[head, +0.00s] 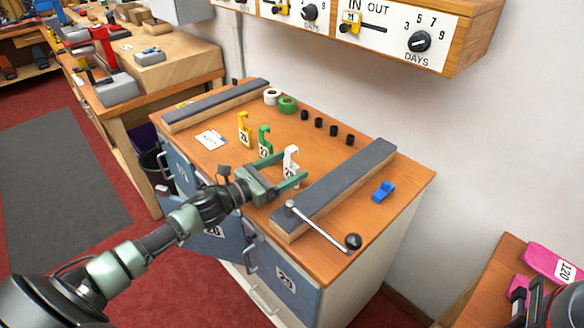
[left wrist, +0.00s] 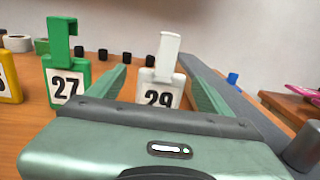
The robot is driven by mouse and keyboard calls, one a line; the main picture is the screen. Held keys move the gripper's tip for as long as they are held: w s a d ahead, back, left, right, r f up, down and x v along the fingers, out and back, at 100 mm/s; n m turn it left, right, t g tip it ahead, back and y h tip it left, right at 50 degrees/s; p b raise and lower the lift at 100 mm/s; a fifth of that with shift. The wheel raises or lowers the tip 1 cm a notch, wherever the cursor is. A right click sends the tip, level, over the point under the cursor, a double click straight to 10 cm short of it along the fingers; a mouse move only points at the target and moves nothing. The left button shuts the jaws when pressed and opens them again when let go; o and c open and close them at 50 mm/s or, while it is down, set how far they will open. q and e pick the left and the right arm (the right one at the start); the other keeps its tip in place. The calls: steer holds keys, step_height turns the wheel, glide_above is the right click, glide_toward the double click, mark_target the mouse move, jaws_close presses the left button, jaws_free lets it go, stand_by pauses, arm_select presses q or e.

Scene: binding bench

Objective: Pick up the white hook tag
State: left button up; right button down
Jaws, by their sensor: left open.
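The white hook tag (head: 291,155), marked 29, stands upright on the wooden bench top. In the left wrist view the white hook tag (left wrist: 161,88) shows between my two fingers, with its foot hidden by the gripper body. My left gripper (head: 291,168) is open and low over the bench, its fingertips on either side of the tag. I see no clear grip on the tag. A green hook tag (head: 265,141), marked 27, and a yellow hook tag (head: 244,129) stand to the left.
A long grey-topped bar (head: 340,182) with a crank handle (head: 320,228) lies close to the right of my left gripper. A blue clip (head: 383,191) lies beyond it. Several black pegs (head: 334,130) and white and green rolls (head: 287,104) sit toward the back.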

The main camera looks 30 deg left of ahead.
arm_select(q)
steer(key=p+x, duration=0.1)
steer(key=x, duration=0.3)
steer(key=shift+w+d, duration=0.25)
steer(key=shift+w, duration=0.05)
steer(key=c, duration=1.4)
steer(key=shift+c, duration=0.2)
